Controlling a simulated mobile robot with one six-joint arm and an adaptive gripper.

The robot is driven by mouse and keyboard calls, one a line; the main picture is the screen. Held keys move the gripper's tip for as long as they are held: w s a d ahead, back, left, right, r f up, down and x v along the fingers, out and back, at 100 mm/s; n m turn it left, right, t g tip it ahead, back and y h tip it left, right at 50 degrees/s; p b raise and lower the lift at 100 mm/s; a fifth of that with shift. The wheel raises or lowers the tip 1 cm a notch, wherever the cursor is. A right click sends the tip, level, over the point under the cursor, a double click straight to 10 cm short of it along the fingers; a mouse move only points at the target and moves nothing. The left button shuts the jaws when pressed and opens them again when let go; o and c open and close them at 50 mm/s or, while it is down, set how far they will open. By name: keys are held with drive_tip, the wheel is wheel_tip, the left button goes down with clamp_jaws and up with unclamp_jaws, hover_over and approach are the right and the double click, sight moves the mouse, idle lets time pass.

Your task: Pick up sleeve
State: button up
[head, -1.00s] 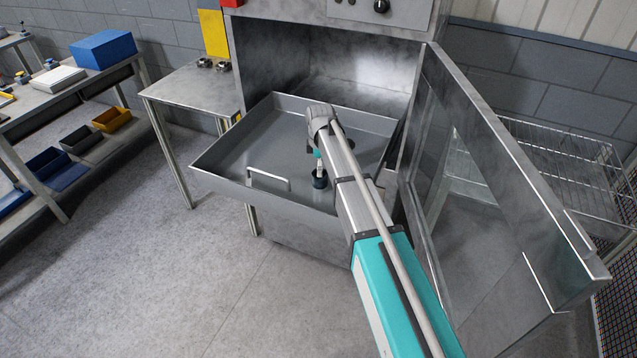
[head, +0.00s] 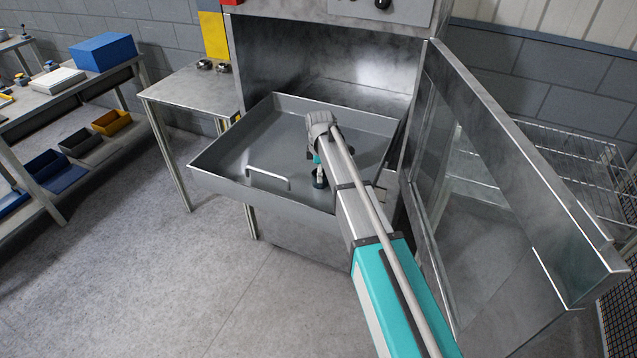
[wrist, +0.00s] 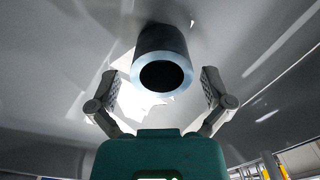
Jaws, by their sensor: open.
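The sleeve (wrist: 163,55) is a dark blue hollow cylinder with a lighter ring-shaped end, seen in the wrist view at the upper middle. Its open end faces the camera. My gripper (wrist: 161,80) is open, with one finger on each side of the sleeve's near end and visible gaps between. In the head view my arm reaches over the grey metal tray (head: 225,155), and its wrist covers most of the gripper. A small dark piece shows below the wrist there; I cannot tell if it is the sleeve or part of the gripper.
The tray has raised walls and a front handle (head: 268,177). It projects from a metal cabinet (head: 365,65), whose glazed door (head: 510,170) stands open close to the right of my arm. A small metal table (head: 190,88) stands left; a wire rack (head: 560,165) is behind the door.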

drive_tip(key=shift+f+b, duration=0.95)
drive_tip(key=shift+f, duration=0.3)
drive_tip(key=c, duration=1.2)
drive_tip(key=shift+r, duration=0.2)
wheel_tip(320, 180, up, 3)
drive_tip(key=p, duration=0.3)
drive_tip(key=s+d+r+p, duration=0.9)
drive_tip(key=s+p, duration=0.1)
drive_tip(key=shift+d+r, duration=0.35)
drive_tip(key=shift+d, duration=0.05)
